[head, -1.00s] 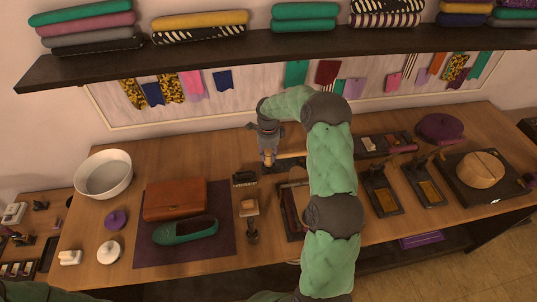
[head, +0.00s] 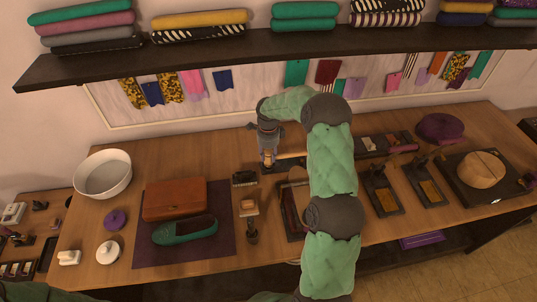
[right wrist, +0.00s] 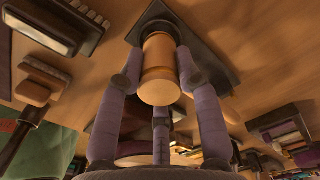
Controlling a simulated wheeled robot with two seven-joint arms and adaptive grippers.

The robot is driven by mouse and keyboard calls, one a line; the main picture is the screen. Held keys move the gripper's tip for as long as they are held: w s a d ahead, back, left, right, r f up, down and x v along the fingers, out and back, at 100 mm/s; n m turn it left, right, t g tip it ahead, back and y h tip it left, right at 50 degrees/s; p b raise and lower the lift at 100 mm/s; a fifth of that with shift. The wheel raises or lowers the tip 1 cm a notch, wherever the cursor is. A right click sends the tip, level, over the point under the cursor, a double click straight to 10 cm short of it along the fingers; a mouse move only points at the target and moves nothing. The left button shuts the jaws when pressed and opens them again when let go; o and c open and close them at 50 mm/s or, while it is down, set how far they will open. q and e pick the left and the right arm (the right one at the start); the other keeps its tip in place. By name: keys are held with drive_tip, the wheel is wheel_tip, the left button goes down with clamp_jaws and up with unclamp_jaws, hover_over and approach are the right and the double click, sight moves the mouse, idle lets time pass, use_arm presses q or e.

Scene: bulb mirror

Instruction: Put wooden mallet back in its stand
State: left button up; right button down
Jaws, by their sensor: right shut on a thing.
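My right gripper (head: 267,155) is shut on the wooden mallet (head: 269,159). In the right wrist view the gripper fingers (right wrist: 160,72) close around the mallet's light wooden head (right wrist: 159,78), whose round end faces the camera. In the head view a pale wooden handle (head: 291,155) runs sideways to the right, partly behind my arm. The dark stand (right wrist: 213,62) shows just behind the mallet in the right wrist view. I cannot tell whether the mallet touches the stand or is seated in it. My left gripper is out of view.
Dark tools (head: 383,194) stand to the right. A shelf (head: 200,59) overhangs the table's back.

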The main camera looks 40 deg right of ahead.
drive_tip(key=shift+f, duration=0.15)
drive_tip(key=shift+f+b, duration=0.6)
drive_tip(key=shift+f, duration=0.1)
drive_tip(key=c, duration=0.8)
unclamp_jaws()
drive_tip(key=shift+r, duration=0.15)
wheel_tip(320, 180, up, 12)
drive_tip(key=shift+f, duration=0.1)
drive_tip(key=shift+w, duration=0.1)
